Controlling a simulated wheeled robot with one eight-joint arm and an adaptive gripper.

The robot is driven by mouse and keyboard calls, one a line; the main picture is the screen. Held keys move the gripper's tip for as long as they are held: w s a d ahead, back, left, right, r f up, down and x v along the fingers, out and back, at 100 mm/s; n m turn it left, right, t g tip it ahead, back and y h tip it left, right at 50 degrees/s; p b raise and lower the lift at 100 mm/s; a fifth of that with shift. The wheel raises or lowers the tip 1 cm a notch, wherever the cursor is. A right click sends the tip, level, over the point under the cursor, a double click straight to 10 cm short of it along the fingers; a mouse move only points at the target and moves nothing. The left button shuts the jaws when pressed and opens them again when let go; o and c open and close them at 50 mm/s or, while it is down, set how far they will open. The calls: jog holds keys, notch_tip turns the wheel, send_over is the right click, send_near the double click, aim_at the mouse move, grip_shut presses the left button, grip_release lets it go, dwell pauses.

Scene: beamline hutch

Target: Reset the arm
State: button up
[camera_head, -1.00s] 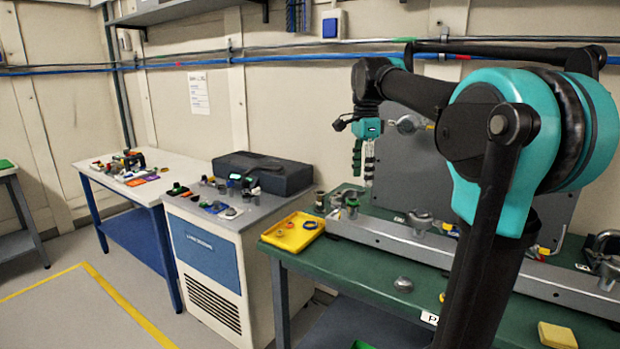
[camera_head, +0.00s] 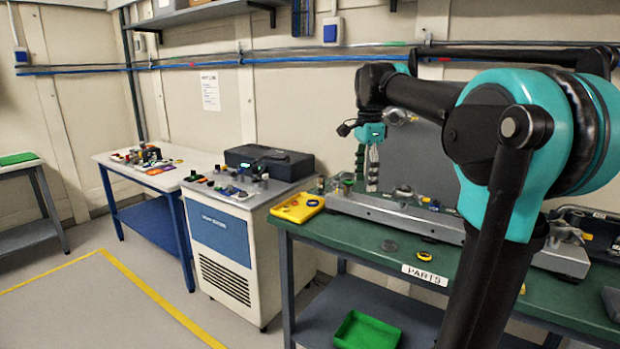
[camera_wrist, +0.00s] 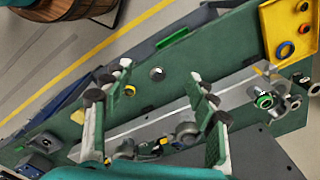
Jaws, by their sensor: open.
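My gripper (camera_head: 367,182) hangs from my bent arm, fingers down, in front of the grey back panel above the green workbench (camera_head: 400,254). My arm's teal and black links fill the right side of the head view. No object is held.
A yellow tray (camera_head: 298,208) with rings sits at the bench's left end, beside a long grey rail (camera_head: 400,212). A green bin (camera_head: 366,331) is on the lower shelf. A white cabinet (camera_head: 226,258) and a white-topped table (camera_head: 118,168) stand left. Floor is clear at lower left.

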jog(key=s+d+f+n+t, duration=0.1)
jog(key=s+f+n, duration=0.4)
jog(key=f, duration=0.6)
jog(key=s+d+f+n+t, duration=0.1)
jog(key=s+f+n, duration=0.4)
jog(key=s+f, duration=0.4)
jog(key=s+d+f+n+t, duration=0.2)
jog(key=s+f+n, duration=0.3)
jog(key=f, duration=0.8)
jog(key=shift+s+f, duration=0.15)
jog(key=shift+s, duration=0.75)
